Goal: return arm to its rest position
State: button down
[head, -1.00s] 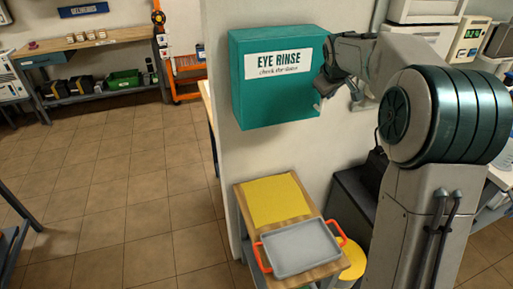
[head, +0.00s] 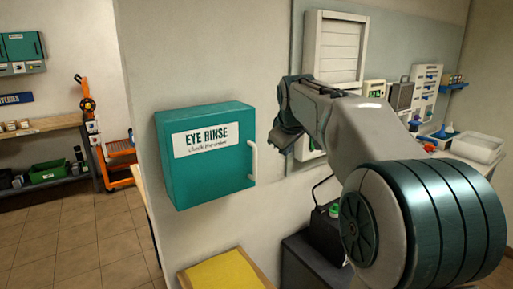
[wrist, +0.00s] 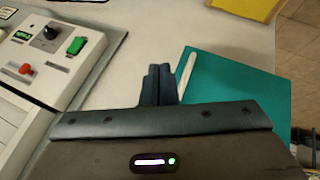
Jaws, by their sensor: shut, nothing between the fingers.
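My gripper (head: 276,143) is raised in the head view, to the right of the teal eye rinse cabinet (head: 205,165) on the wall and apart from its white handle (head: 253,161). In the wrist view the two dark fingers of my gripper (wrist: 158,70) are together with nothing between them. The teal cabinet (wrist: 235,90) lies just right of the fingers there, with its pale handle (wrist: 186,72) beside them. The cabinet's door looks shut.
A yellow mat (head: 222,272) lies on a small table below the cabinet. A control panel with a green switch (wrist: 76,45) is at left in the wrist view. A dark box (head: 328,228) stands below my arm. Floor at left is open (head: 80,240).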

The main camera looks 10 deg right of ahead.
jog(key=s+a+f+m+g, duration=0.1)
jog(key=s+f+m, duration=0.1)
jog(key=s+f, duration=0.4)
jog(key=s+a+f+m+g, duration=0.1)
jog(key=s+f, duration=0.5)
jog(key=s, duration=1)
jog(key=s+a+f+m+g+y, duration=0.1)
jog(key=s+f+m, duration=0.3)
jog(key=s, duration=0.7)
notch_tip(320, 180, down, 2)
jog(key=shift+a+f+g, duration=0.25)
jog(key=shift+a+g, duration=0.15)
jog(key=shift+a, duration=0.1)
